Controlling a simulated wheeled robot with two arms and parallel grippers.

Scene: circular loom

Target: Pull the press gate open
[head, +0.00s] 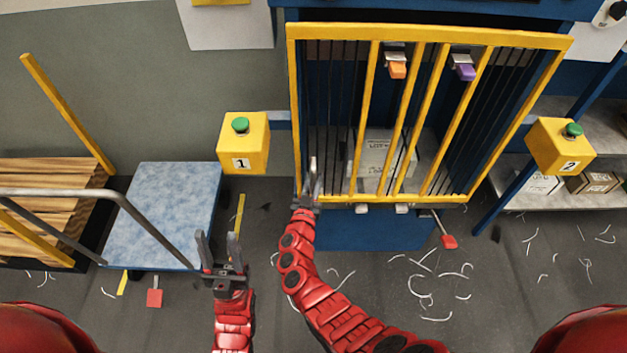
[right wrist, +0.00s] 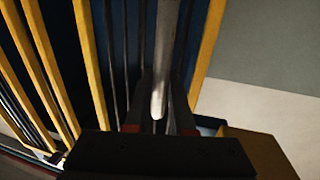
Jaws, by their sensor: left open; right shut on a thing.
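The press gate (head: 430,34) is a yellow frame with upright yellow and dark bars. It stands across the front of the blue press in the head view; I cannot tell whether it is slightly ajar. My right gripper (head: 311,182) is at the gate's lower left edge. In the right wrist view its fingers are shut on a pale grey upright handle (right wrist: 167,55) beside the gate's yellow bars (right wrist: 90,62). My left gripper (head: 221,262) is open and empty, lower left of the gate, above the floor.
Yellow button box 1 (head: 256,158) is close left of the gate; yellow button box 2 (head: 548,150) is to the right. A cart with a blue top (head: 165,210) stands at the left, beside a wooden pallet (head: 45,205).

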